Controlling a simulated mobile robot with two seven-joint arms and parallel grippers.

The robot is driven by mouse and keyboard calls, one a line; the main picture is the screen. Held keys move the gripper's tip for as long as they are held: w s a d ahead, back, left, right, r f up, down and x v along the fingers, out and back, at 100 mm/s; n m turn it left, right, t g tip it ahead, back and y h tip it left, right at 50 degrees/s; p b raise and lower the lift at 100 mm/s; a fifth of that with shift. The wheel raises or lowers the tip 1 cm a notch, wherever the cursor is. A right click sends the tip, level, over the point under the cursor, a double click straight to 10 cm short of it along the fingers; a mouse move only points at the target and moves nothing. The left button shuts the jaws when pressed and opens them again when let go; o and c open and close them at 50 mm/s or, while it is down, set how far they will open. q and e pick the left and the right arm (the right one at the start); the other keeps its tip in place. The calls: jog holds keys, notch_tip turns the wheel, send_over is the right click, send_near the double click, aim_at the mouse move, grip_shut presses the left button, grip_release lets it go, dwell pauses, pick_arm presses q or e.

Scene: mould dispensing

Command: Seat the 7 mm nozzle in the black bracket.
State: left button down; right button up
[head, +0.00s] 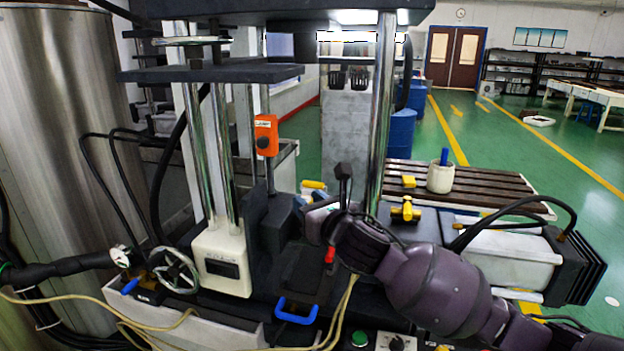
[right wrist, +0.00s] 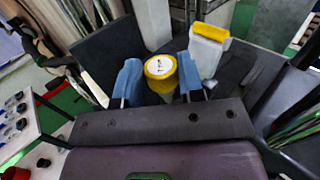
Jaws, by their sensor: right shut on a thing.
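My right gripper (right wrist: 160,77) is shut, its two blue fingertips on either side of a round piece with a yellow rim and white face, which I take to be the nozzle (right wrist: 160,67). Its size marking cannot be read. In the head view my right gripper (head: 319,198) is small and partly hidden by my dark wrist, just right of a dark upright block. That block seems to be the black bracket (head: 278,226); a dark plate also shows in the wrist view (right wrist: 105,52). The nozzle appears apart from it, but the gap is hard to judge.
A white block with a yellow top (right wrist: 208,45) stands close behind the right fingertip. Chrome columns (head: 380,110) flank the work area. A white cup (head: 440,178) and a yellow block (head: 409,181) sit on the slatted table. A blue handle (head: 296,312) is in front.

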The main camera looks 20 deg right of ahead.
jog(key=shift+n+y, duration=0.3)
jog(key=shift+y, duration=0.3)
jog(key=shift+w+d+f+b, duration=0.35)
jog(key=shift+w+f, duration=0.2)
jog(key=shift+w, duration=0.3)
jog(key=shift+w+d+f+b, duration=0.3)
jog(key=shift+w+f, duration=0.2)
jog(key=shift+w, duration=0.35)
jog(key=shift+w+d+f+b, duration=0.25)
jog(key=shift+w+d+f, duration=0.25)
jog(key=shift+w, duration=0.35)
jog(key=shift+a+f+b, duration=0.1)
jog(key=shift+f+b, duration=0.25)
jog(key=shift+f, duration=0.4)
jog(key=shift+f+b, duration=0.75)
jog(key=shift+f, duration=0.7)
jog(key=shift+s+f+b, duration=0.1)
jog(key=shift+f+b, duration=0.3)
jog(key=shift+f, duration=0.55)
jog(key=shift+f+g, duration=0.3)
jog(key=shift+f, duration=0.4)
jog(key=shift+r, duration=0.1)
